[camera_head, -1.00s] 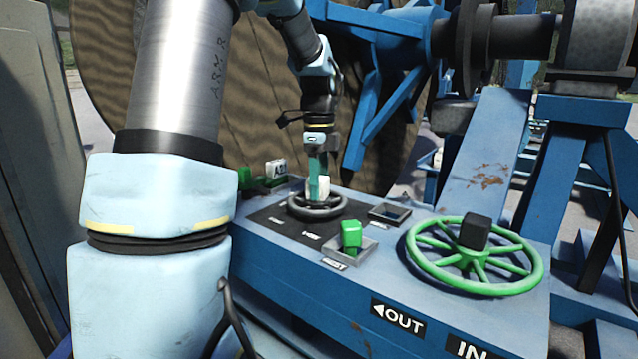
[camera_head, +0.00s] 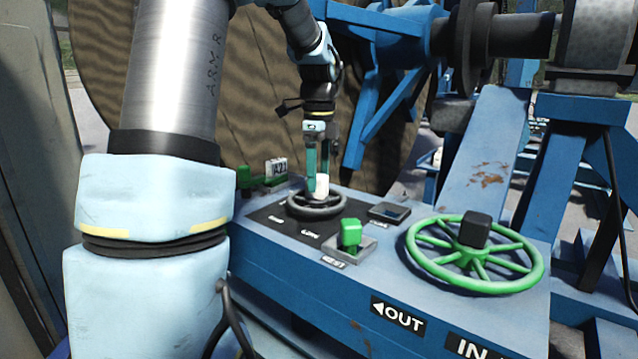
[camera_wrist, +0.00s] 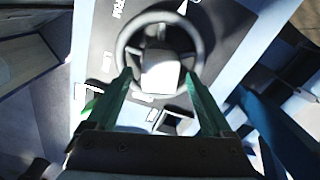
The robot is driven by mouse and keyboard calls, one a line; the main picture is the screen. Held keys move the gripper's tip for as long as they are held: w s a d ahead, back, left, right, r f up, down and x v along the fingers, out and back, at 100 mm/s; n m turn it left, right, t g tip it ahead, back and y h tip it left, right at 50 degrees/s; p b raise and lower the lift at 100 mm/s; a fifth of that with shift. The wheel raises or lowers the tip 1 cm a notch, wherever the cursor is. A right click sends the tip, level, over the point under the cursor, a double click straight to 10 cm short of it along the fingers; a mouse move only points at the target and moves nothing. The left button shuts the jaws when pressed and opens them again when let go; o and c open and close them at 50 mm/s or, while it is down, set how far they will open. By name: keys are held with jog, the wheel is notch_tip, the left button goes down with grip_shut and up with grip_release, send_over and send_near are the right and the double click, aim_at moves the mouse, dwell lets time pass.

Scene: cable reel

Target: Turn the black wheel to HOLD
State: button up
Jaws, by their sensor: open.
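The black wheel (camera_head: 342,209) lies flat on a dark plate on the blue console, with a white block-shaped knob (camera_head: 321,185) standing at its middle. In the wrist view the wheel (camera_wrist: 203,47) is a dark ring around the white knob (camera_wrist: 160,72). My gripper (camera_head: 318,188) points down above the wheel. Its two green fingers (camera_wrist: 160,74) are open, one on each side of the knob in the picture. I cannot tell whether they touch it. Labels and a white pointer mark (camera_wrist: 183,7) sit around the wheel, too small or blurred to read surely.
A green lever (camera_head: 350,234) in a square socket stands just in front of the wheel. A large green spoked wheel (camera_head: 430,279) with a black knob is at the right. A green handle (camera_head: 250,178) is behind left. The wooden reel (camera_head: 250,110) stands behind the console.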

notch_tip(320, 180, up, 9)
jog(key=shift+f+b, duration=0.1)
jog(key=shift+b, duration=0.6)
